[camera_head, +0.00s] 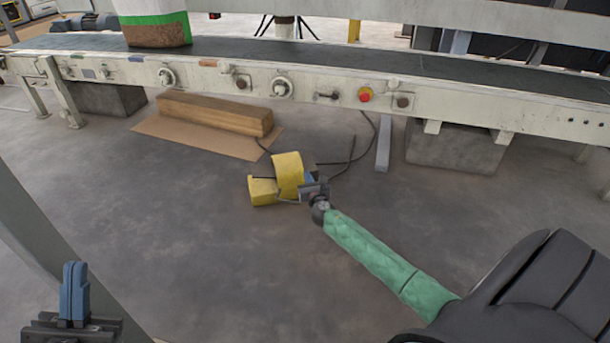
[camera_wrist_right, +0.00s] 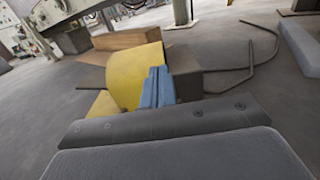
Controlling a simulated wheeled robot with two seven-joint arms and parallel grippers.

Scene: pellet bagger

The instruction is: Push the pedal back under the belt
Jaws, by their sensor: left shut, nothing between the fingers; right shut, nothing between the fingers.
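The yellow foot pedal (camera_head: 287,174) stands on the concrete floor in front of the conveyor belt (camera_head: 300,66), with a dark cable running back from it. My right gripper (camera_head: 313,183) is shut and empty, low at the pedal's right side. In the right wrist view the gripper's blue fingers (camera_wrist_right: 155,88) are together against or just beside the yellow pedal (camera_wrist_right: 136,76); I cannot tell whether they touch. The fingers hide part of the pedal. My left gripper (camera_head: 75,292) is shut and empty at the lower left, far from the pedal.
A wooden beam (camera_head: 213,115) lies on a cardboard sheet (camera_head: 190,137) behind and left of the pedal. A grey bar (camera_head: 384,144) and a concrete block (camera_head: 455,147) are under the belt at right. A bag (camera_head: 154,25) stands on the belt. Floor in front is clear.

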